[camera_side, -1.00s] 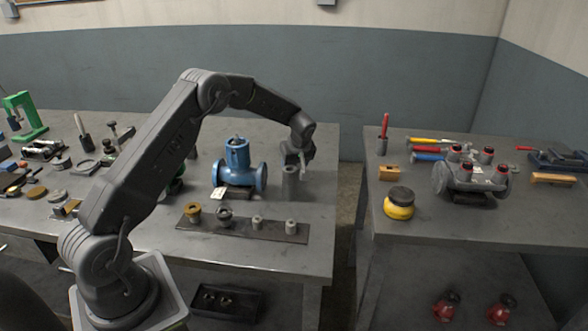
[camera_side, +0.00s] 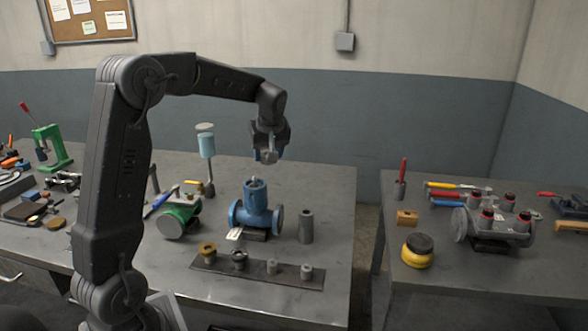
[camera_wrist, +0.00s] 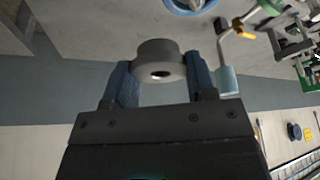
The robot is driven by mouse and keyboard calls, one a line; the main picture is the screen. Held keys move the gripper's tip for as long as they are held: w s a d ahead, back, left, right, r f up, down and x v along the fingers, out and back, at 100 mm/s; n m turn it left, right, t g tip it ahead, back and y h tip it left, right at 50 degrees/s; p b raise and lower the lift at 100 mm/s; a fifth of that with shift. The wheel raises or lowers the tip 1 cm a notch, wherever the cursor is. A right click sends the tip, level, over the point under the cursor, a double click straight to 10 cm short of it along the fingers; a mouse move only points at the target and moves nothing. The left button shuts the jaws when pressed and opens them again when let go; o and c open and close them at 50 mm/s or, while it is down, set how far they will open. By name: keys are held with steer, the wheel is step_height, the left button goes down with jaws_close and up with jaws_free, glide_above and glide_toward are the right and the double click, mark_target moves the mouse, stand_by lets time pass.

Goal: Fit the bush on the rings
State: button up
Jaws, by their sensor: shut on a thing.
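My gripper (camera_side: 267,158) is shut on a short grey bush with a round hole. The bush (camera_wrist: 159,60) sits between the two blue-grey fingers in the wrist view. In the side view my gripper holds it in the air, above the blue valve body (camera_side: 255,210) and apart from it. The valve body stands upright on the bench, with a narrow stem at its top and a flange on each side. Any rings inside it cannot be made out. Its rim also shows at the top of the wrist view (camera_wrist: 190,5).
A plain grey post (camera_side: 306,228) stands right of the valve body. A dark strip (camera_side: 225,272) in front carries a brass ring (camera_side: 208,249), a dark ring (camera_side: 240,257) and two small grey parts. A green pump (camera_side: 180,218) and a light-blue-topped stand (camera_side: 206,140) are left.

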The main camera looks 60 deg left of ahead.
mark_target(255, 177)
steer(key=s, duration=0.1)
steer(key=s+r, duration=0.1)
steer(key=s, duration=0.1)
steer(key=s+r, duration=0.1)
steer(key=shift+s+d+r, duration=0.1)
steer(key=shift+s+r, duration=0.15)
steer(key=shift+f, duration=2.4)
steer(key=shift+f, duration=1.65)
steer(key=o, duration=1.4)
steer(key=shift+r, duration=3.5)
